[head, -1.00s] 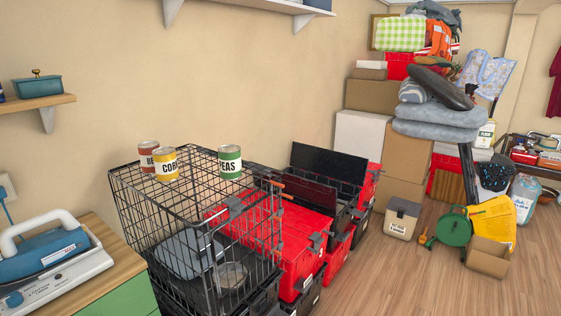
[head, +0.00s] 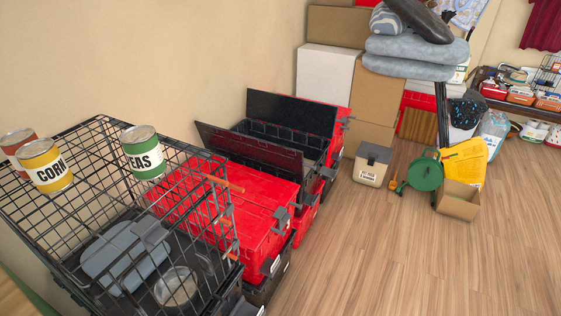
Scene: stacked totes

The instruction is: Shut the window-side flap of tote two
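An open black tote (head: 312,150) stands in the row of stacked totes along the wall. Its far black flap (head: 290,112) stands raised, and a dark maroon flap (head: 250,148) on its near side stands up at a tilt. No number shows, so I cannot tell which tote is tote two, and no window shows. A closed red-lidded tote (head: 245,218) sits in front of it, partly behind the cage. Another red tote (head: 343,128) stands beyond it, mostly hidden by the far flap. Neither of my grippers is in view.
A black wire cage (head: 90,150) fills the lower left, with corn (head: 45,165), peas (head: 142,155) and red (head: 18,145) cans on top. A beige bin (head: 372,165) and an open cardboard box (head: 458,198) stand on the floor. The wooden floor (head: 400,260) is clear at front right.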

